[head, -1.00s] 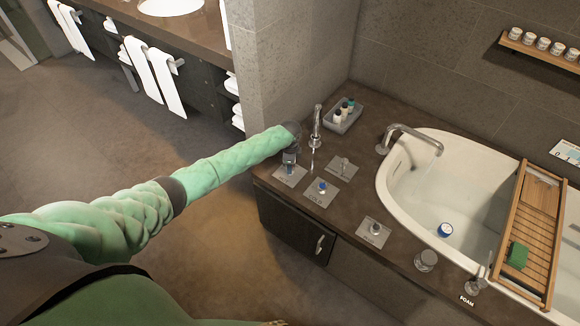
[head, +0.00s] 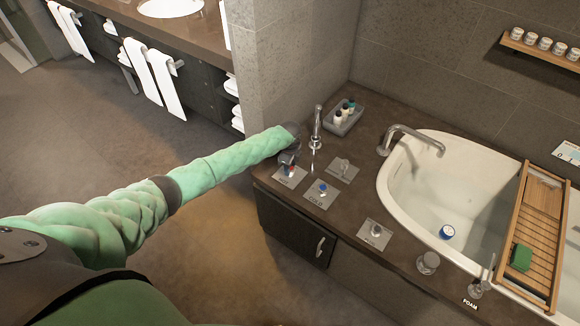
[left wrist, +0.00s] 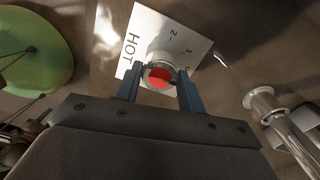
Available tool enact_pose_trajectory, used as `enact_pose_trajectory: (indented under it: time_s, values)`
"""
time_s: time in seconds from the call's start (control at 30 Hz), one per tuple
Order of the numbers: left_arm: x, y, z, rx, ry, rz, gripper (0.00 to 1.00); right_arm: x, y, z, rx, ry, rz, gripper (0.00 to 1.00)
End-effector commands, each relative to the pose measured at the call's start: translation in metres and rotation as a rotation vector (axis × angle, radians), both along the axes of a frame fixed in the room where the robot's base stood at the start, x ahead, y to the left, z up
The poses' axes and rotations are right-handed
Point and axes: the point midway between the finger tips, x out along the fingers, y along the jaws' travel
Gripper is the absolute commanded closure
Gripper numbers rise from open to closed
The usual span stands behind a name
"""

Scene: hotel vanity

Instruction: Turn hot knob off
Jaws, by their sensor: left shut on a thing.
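The hot knob, with a red cap, shows in the left wrist view (left wrist: 160,76) on a pale plate (left wrist: 150,35) marked HOT with numbers. In the head view the hot plate (head: 287,182) is partly covered by my left gripper (head: 289,165). In the left wrist view my left gripper (left wrist: 160,85) has its two blue fingers on either side of the knob, shut on it. The cold knob (head: 322,187) with a blue cap sits on its own plate to the right. My right gripper is not in view.
A chrome hand shower (head: 317,128) stands just behind the knobs, and a tray of small bottles (head: 345,115) behind it. Another control (head: 343,166) is to the right. The tub (head: 410,180) and faucet (head: 405,133) lie further right.

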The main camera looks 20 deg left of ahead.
Motion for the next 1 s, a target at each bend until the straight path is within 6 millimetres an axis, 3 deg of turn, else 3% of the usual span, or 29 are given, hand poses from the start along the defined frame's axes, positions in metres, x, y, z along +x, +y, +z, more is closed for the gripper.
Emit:
enact_pose_trajectory:
  time_s: [0.17, 0.2, 0.3, 0.67, 0.77, 1.0]
  values:
    - [0.001, 0.001, 0.001, 0.001, -0.001, 0.001, 0.84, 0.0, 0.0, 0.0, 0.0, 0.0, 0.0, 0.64]
    - [0.001, 0.001, 0.001, 0.001, -0.001, 0.001, 0.55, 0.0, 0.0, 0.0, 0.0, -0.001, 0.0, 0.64]
    - [0.001, 0.001, 0.001, 0.001, -0.001, 0.001, 0.39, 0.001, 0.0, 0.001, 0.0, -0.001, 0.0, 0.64]
    - [0.001, 0.0, 0.005, 0.0, -0.001, 0.0, 0.39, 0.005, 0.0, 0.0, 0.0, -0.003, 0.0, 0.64]
    - [0.001, 0.0, 0.015, 0.0, -0.003, -0.001, 0.39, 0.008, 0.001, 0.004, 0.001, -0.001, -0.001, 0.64]
    - [0.001, 0.0, 0.052, 0.0, -0.002, -0.001, 0.39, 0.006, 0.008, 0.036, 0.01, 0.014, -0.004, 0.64]
